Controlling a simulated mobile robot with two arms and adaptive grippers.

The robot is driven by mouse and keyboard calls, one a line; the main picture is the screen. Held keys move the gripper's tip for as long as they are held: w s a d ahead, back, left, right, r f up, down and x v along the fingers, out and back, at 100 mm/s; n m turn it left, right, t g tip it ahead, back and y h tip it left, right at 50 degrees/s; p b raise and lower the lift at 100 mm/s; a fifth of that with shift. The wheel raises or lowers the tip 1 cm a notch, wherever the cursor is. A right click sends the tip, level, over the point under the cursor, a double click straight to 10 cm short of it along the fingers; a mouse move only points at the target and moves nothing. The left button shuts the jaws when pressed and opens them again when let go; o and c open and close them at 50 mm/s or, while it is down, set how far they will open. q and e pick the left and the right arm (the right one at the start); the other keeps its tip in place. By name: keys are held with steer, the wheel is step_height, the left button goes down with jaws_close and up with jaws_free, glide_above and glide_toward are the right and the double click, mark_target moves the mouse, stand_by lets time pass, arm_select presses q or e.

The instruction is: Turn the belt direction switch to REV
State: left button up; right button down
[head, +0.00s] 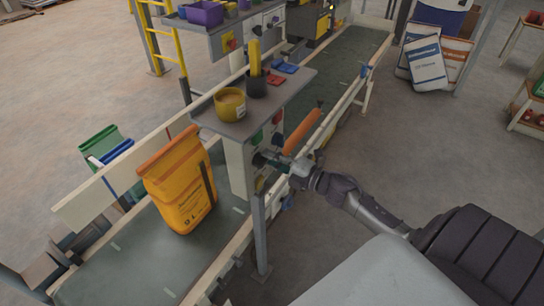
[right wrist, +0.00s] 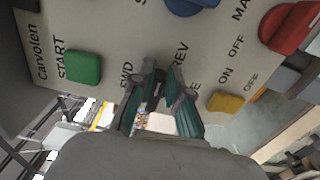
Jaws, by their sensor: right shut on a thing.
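The control panel (head: 240,168) is a pale box on a post beside the conveyor. It fills the upper part of the right wrist view (right wrist: 130,40), with the labels FWD and REV near the middle. My right gripper (right wrist: 161,80) is at the panel between these labels, shut on the dark belt direction switch (right wrist: 157,90). The fingers hide most of the switch, so I cannot tell which way it points. In the head view my right gripper (head: 270,158) reaches the panel from the right. My left gripper is not in view.
A green START button (right wrist: 83,67), a yellow switch (right wrist: 226,102), a red knob (right wrist: 290,27) and a blue knob (right wrist: 192,5) surround the gripper. A shelf (head: 215,122) with a yellow cup (head: 230,105) overhangs the panel. An orange sack (head: 180,185) stands on the belt (head: 130,262).

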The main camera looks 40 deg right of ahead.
steer(key=shift+a+r, duration=0.1)
stand_by(0.4)
steer(key=c, duration=1.2)
jaws_free()
steer(key=shift+o, duration=0.3)
steer(key=shift+w+a, duration=0.1)
steer(key=shift+w, duration=0.05)
steer(key=v, duration=1.2)
